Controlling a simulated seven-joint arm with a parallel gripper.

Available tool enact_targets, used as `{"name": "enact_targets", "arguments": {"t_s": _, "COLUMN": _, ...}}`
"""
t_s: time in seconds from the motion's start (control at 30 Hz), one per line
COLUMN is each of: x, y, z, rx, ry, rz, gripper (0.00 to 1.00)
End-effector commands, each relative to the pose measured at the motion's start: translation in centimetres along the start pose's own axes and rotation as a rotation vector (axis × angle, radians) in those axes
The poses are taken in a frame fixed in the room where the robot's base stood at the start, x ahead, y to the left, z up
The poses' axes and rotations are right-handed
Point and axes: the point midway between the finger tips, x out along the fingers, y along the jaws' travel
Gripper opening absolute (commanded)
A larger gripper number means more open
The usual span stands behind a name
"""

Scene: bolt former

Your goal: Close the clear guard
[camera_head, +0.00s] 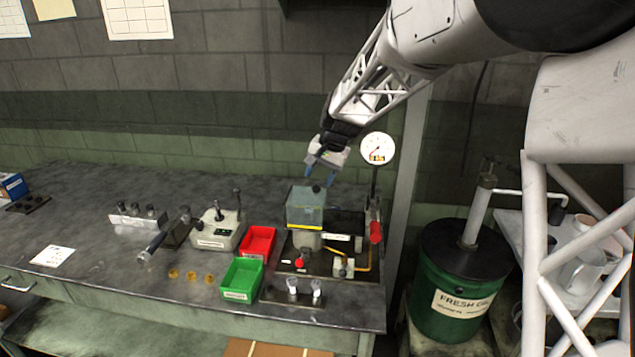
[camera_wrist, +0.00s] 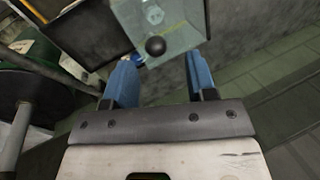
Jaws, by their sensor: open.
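The clear guard (camera_head: 305,208) is a see-through box with a yellow line along its lower edge, standing over the bolt former (camera_head: 307,240) on the workbench. A dark round knob (camera_head: 316,189) sits at its upper edge. In the wrist view the guard (camera_wrist: 178,22) and its black knob (camera_wrist: 155,46) show just beyond my fingers. My gripper (camera_head: 320,180) has blue fingers and is open, just above the guard by the knob. In the wrist view my gripper (camera_wrist: 161,78) has nothing between its fingers. I cannot tell whether any finger touches the guard.
A red bin (camera_head: 258,242) and a green bin (camera_head: 242,279) stand left of the machine. A red-handled lever (camera_head: 375,232) and a round gauge (camera_head: 378,149) stand at its right. A small rack (camera_head: 292,297) lies in front. A green oil drum (camera_head: 450,300) stands right of the bench.

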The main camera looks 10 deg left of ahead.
Motion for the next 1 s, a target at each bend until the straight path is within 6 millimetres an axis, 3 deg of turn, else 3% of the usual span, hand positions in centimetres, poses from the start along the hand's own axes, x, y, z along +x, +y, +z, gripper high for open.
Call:
{"name": "enact_targets", "arguments": {"t_s": 0.3, "x": -3.5, "y": 0.0, "z": 0.0, "rx": 0.000, "ry": 0.000, "rz": 0.000, "gripper": 0.52}}
{"name": "enact_targets", "arguments": {"t_s": 0.83, "x": -4.1, "y": 0.1, "z": 0.1, "rx": 0.000, "ry": 0.001, "rz": 0.001, "gripper": 0.52}}
{"name": "enact_targets", "arguments": {"t_s": 1.0, "x": -5.0, "y": 0.9, "z": 0.7, "rx": -0.004, "ry": 0.008, "rz": 0.005, "gripper": 0.52}}
